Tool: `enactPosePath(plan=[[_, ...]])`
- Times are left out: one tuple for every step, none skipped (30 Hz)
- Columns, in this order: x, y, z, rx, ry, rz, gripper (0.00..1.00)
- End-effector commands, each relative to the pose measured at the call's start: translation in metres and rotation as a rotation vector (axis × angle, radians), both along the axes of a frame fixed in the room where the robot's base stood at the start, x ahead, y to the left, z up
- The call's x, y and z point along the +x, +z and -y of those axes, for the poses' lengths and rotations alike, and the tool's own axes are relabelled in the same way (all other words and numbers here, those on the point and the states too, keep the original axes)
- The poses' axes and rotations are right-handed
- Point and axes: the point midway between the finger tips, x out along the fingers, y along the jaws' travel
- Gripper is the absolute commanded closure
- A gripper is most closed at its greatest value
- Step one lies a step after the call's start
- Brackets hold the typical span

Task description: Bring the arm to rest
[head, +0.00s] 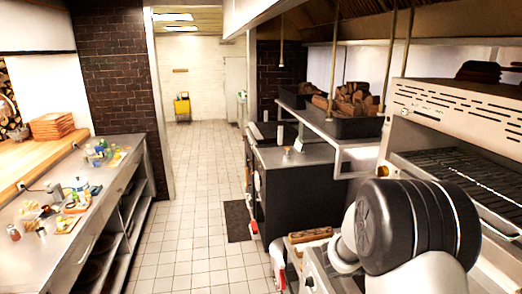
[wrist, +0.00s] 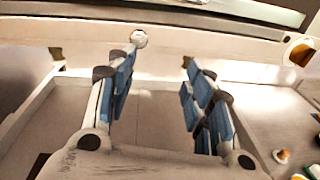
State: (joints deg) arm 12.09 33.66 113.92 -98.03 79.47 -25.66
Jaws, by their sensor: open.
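My gripper (wrist: 160,66) shows in the wrist view with its two blue-padded fingers apart. Nothing is between them. Past the fingers are a pale horizontal band and a flat light surface; I cannot tell exactly what they belong to. In the head view, a black and white part of my arm (head: 418,226) fills the lower right, in front of the cooking equipment. The gripper's fingers cannot be made out in the head view.
A steel counter (head: 88,220) with bottles and food runs along the left. A grill (head: 470,180) and a dark-fronted unit (head: 290,200) stand on the right. The tiled aisle (head: 190,190) is clear to a yellow bucket (head: 183,106). Small items (wrist: 282,156) lie at the wrist view's lower right.

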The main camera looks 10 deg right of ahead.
Motion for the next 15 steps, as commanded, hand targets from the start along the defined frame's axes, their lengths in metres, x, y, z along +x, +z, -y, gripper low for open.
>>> enactPosePath(plan=[[-0.016,0.005,-0.008,0.048,-0.041,0.074,0.52],[-0.028,0.006,-0.014,0.082,-0.072,0.118,0.52],[-0.044,0.007,-0.022,0.135,-0.114,0.185,0.52],[-0.057,0.006,-0.030,0.176,-0.147,0.234,0.52],[-0.068,0.005,-0.038,0.219,-0.178,0.287,0.52],[-0.083,0.002,-0.050,0.275,-0.219,0.355,0.52],[-0.095,-0.001,-0.059,0.319,-0.251,0.406,0.52],[-0.105,-0.004,-0.069,0.364,-0.282,0.458,0.52],[-0.118,-0.009,-0.083,0.424,-0.322,0.526,0.52],[-0.127,-0.013,-0.094,0.472,-0.351,0.578,0.52],[-0.136,-0.018,-0.106,0.518,-0.381,0.629,0.52],[-0.147,-0.024,-0.122,0.584,-0.421,0.697,0.52],[-0.155,-0.029,-0.134,0.632,-0.450,0.747,0.52],[-0.161,-0.034,-0.147,0.683,-0.479,0.797,0.52],[-0.170,-0.041,-0.164,0.751,-0.520,0.862,0.52]])
